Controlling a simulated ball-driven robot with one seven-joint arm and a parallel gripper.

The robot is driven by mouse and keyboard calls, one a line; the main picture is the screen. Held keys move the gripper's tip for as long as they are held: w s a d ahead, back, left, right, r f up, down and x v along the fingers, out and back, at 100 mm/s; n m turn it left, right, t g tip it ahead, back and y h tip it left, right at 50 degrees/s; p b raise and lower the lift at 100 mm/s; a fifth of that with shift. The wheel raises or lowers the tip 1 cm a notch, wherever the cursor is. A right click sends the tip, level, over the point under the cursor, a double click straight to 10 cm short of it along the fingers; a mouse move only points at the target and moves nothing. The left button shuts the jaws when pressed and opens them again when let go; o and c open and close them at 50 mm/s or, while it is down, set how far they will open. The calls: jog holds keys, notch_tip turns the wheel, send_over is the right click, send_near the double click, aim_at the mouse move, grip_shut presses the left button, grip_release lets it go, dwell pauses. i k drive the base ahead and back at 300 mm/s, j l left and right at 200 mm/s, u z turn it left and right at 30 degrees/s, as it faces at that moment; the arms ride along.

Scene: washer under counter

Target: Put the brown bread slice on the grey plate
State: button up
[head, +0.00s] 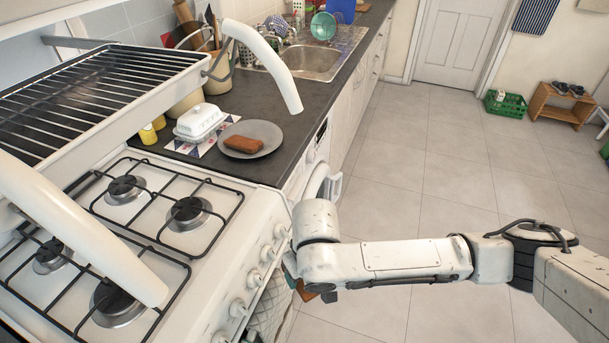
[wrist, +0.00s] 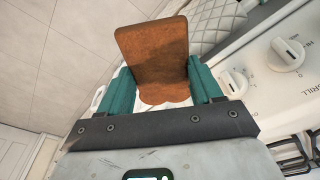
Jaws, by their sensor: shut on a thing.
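My gripper (wrist: 163,88) is shut on a brown bread slice (wrist: 152,50), which stands up between the two teal fingers in the wrist view. In the head view a brown bit of the held slice (head: 304,291) shows below my arm, in front of the cooker; most of my gripper is hidden there. The grey plate (head: 271,132) lies on the dark counter beyond the cooker, above and left of my gripper in the head view. Another brown, slice-like piece (head: 243,145) lies on the plate.
The cooker hob (head: 160,215) with its black grates and front knobs (head: 238,308) is close to my gripper. A raised grill rack (head: 90,95) overhangs the left. A white butter dish (head: 200,121) stands beside the plate.

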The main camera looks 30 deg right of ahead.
aim_at(256, 129)
jog(key=i+l, duration=0.15)
jog(key=l, duration=0.3)
jog(key=i+l, duration=0.15)
jog(key=l, duration=0.3)
jog(key=i+l, duration=0.15)
jog(key=l, duration=0.3)
jog(key=i+l+u, duration=0.1)
jog(key=l, duration=0.35)
jog(key=i+l, duration=0.15)
jog(key=l, duration=0.3)
jog(key=i+l, duration=0.15)
jog(key=l, duration=0.3)
jog(key=i+l, duration=0.1)
jog(key=l, duration=0.35)
jog(key=i+l, duration=0.15)
jog(key=l, duration=0.35)
jog(key=j+u, duration=0.05)
